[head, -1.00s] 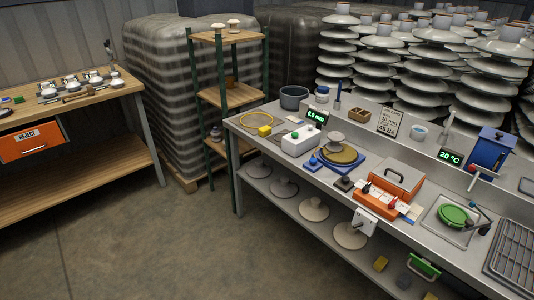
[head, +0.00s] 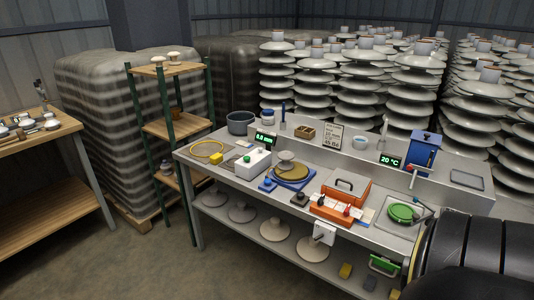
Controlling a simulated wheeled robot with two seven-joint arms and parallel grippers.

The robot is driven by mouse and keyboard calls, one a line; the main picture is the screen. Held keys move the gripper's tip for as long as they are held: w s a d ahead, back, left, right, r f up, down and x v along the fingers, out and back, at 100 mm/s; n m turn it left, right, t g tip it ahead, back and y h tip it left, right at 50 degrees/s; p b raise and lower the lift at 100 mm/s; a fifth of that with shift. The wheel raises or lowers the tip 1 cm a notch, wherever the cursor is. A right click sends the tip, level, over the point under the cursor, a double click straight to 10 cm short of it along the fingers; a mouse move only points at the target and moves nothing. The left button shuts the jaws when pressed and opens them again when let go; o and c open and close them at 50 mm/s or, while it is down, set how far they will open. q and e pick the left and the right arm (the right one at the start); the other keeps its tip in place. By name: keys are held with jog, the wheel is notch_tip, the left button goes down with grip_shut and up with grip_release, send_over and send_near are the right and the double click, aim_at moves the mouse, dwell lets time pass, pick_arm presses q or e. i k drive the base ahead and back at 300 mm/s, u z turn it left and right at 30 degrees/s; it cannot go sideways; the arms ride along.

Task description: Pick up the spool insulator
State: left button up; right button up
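No piece can be singled out for sure as the spool insulator. A small pale grey insulator (head: 286,162) with flared discs stands on the brown round plate of a blue stand (head: 270,184) on the grey bench. Another small grey-white piece (head: 167,166) sits low on the green-posted shelf, partly hidden by a post. Two small pale mushroom-shaped pieces (head: 173,56) stand on the shelf's top board. Neither gripper is in view; a dark rounded part, probably of my arm, fills the lower right corner.
The grey bench (head: 215,165) also holds a white box (head: 254,160), an orange case (head: 341,207) and a blue device (head: 423,151). Grey discs lie on its lower shelf. A wooden bench (head: 58,165) stands at left. Open floor lies in front. Insulator stacks (head: 413,85) fill the back.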

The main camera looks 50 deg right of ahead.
aim_at(285, 165)
jog(key=z, duration=0.4)
jog(key=i, duration=1.7)
jog(key=z, duration=1)
